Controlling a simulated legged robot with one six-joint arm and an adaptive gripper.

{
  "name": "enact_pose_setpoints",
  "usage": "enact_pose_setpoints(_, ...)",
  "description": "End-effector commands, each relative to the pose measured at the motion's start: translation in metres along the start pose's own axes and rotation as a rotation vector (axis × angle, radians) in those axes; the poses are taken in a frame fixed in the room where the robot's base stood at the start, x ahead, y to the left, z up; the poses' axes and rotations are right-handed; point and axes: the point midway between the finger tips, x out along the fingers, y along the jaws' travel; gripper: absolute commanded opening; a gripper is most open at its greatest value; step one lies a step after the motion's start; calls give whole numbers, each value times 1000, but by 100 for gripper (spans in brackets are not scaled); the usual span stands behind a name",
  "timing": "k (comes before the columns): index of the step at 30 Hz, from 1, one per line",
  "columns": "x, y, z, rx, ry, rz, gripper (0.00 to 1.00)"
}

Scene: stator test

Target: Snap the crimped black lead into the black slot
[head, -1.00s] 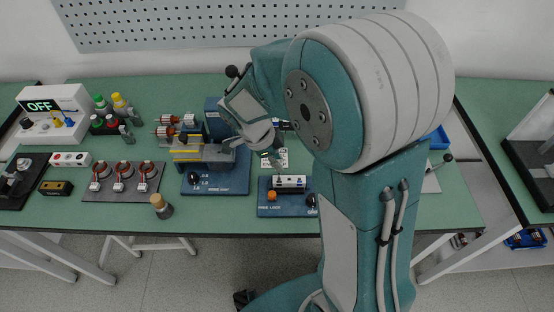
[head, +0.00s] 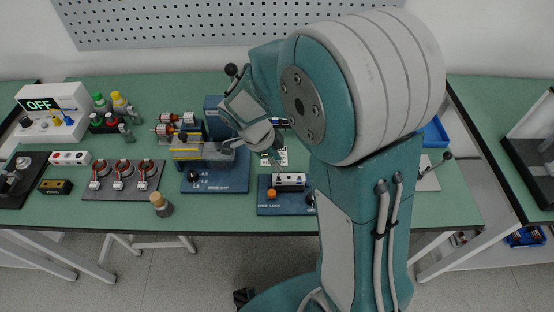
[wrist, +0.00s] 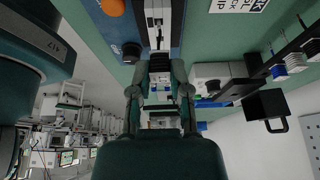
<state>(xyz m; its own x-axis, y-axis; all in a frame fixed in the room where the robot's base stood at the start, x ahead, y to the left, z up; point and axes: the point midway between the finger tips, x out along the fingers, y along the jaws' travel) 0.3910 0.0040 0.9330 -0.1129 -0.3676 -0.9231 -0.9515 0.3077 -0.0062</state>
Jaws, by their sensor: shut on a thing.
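The wire lock fixture is a blue board (head: 264,208) on the bench with a white slotted block (head: 291,180) and an orange knob (head: 272,194). The block also shows in the wrist view (wrist: 158,22), straight ahead of the fingers. My gripper (head: 276,161) is just behind the block in the head view, pointing down. In the wrist view my gripper (wrist: 160,88) has its fingers closed in on something small in line with the block.
A blue winder board (head: 225,185) stands left of the fixture. My arm hides the bench right of the fixture.

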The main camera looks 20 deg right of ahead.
Motion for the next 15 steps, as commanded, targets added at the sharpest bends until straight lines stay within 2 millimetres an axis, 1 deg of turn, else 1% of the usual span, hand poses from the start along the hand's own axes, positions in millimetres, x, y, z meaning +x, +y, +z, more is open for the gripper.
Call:
enact_pose_setpoints(10, 1, 0, 0, 0, 1, 0, 0)
enact_pose_setpoints(15, 6, 0, 2, -1, 2, 2, 0)
